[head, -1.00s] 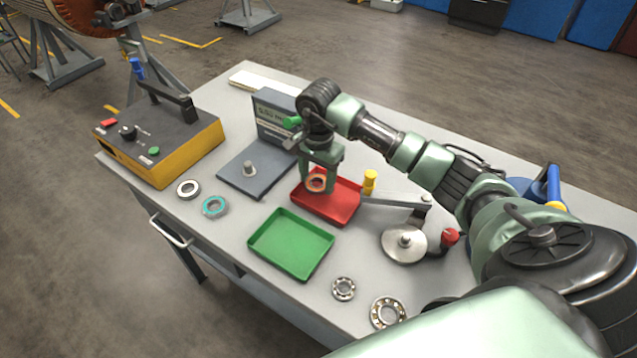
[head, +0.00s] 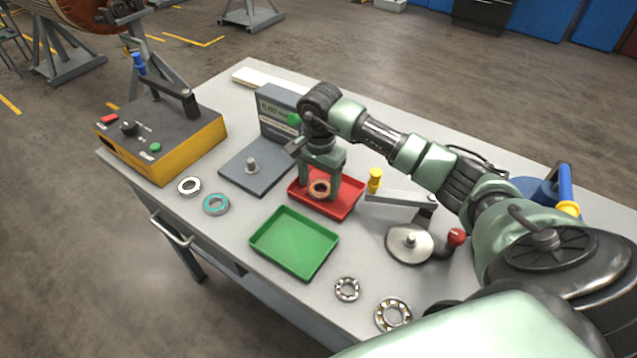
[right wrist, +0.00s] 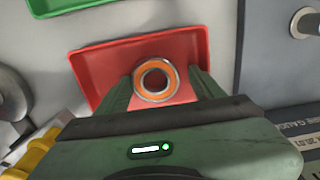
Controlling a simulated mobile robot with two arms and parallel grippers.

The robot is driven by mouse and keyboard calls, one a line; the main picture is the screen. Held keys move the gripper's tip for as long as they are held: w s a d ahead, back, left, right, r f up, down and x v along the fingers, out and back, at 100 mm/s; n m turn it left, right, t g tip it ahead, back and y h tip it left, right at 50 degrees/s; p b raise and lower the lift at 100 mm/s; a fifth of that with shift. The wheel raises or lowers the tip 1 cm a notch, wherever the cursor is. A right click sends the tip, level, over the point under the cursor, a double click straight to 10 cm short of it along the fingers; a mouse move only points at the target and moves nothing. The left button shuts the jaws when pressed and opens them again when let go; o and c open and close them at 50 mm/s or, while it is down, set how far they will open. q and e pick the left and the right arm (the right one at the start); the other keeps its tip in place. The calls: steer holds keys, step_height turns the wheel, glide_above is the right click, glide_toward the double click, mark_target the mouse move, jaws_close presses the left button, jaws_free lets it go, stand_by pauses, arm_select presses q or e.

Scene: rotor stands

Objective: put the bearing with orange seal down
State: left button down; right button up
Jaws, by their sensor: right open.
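The bearing with orange seal (head: 319,188) is at the red tray (head: 336,208), low between the fingers of my right gripper (head: 319,190). In the right wrist view the bearing (right wrist: 155,81) shows its orange ring face-on, with the red tray (right wrist: 105,66) around it. The fingers of my right gripper (right wrist: 157,88) stand on both sides of it and are open. I cannot tell for sure whether the bearing touches the tray floor. My left gripper is not in view.
A green tray (head: 294,242) lies in front of the red tray. A grey plate with a peg (head: 258,168) stands to the left. A teal-sealed bearing (head: 215,204) and a plain bearing (head: 189,186) lie further left. A disc with a lever arm (head: 409,244) is to the right.

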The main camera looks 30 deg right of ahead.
steer(key=shift+s+f, duration=0.5)
steer(key=shift+f, duration=0.2)
steer(key=shift+r+p, duration=0.45)
steer(key=shift+p, duration=0.1)
step_height(320, 180, up, 13)
steer(key=b, duration=0.2)
steer(key=shift+w+d+f+b, duration=0.2)
steer(key=shift+w+d+b, duration=0.05)
steer(key=shift+w+b, duration=0.15)
steer(key=shift+r, duration=0.1)
